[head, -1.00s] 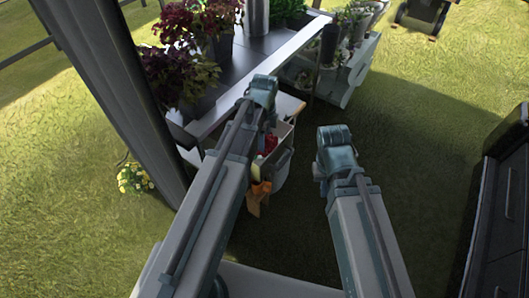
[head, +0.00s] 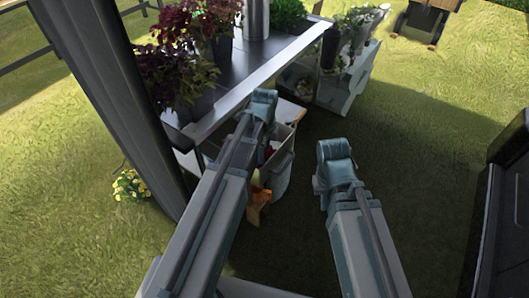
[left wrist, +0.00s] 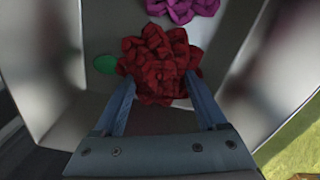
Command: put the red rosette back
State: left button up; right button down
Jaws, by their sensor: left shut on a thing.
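The red rosette (left wrist: 155,58) is a dark red folded flower in the left wrist view. My left gripper (left wrist: 160,88) has one finger on each side of it and is shut on it. Rosette and fingers are inside a pale-walled container (left wrist: 52,45), over its light floor. I cannot tell whether the rosette touches the floor. In the head view a pale bin (head: 281,168) stands beside the table, and my left arm hides my left gripper and much of the bin. Only my right arm's upper links show; its gripper is out of view.
A purple rosette (left wrist: 183,8) lies farther in the container, and a green round piece (left wrist: 105,64) is left of the red one. An orange item (head: 258,206) hangs at the bin's front. The dark table (head: 262,65) holds potted plants.

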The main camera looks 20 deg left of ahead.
pick_arm(q)
jog(key=o, duration=1.1)
jog(key=shift+f, duration=0.1)
notch_tip(320, 180, up, 14)
jog(key=p, duration=1.4)
jog(key=shift+s+d+n+y, duration=0.2)
jog(key=shift+s+d+n, duration=1.5)
jog(key=shift+s+n, duration=0.7)
jog(key=shift+s+d+n+y, duration=0.2)
jog(key=shift+s+d+n, duration=1.45)
jog(key=shift+s+n, duration=0.75)
jog(key=shift+s+d+n+y, duration=0.2)
jog(key=shift+s+d+n, duration=1.5)
jog(key=shift+s+n, duration=0.7)
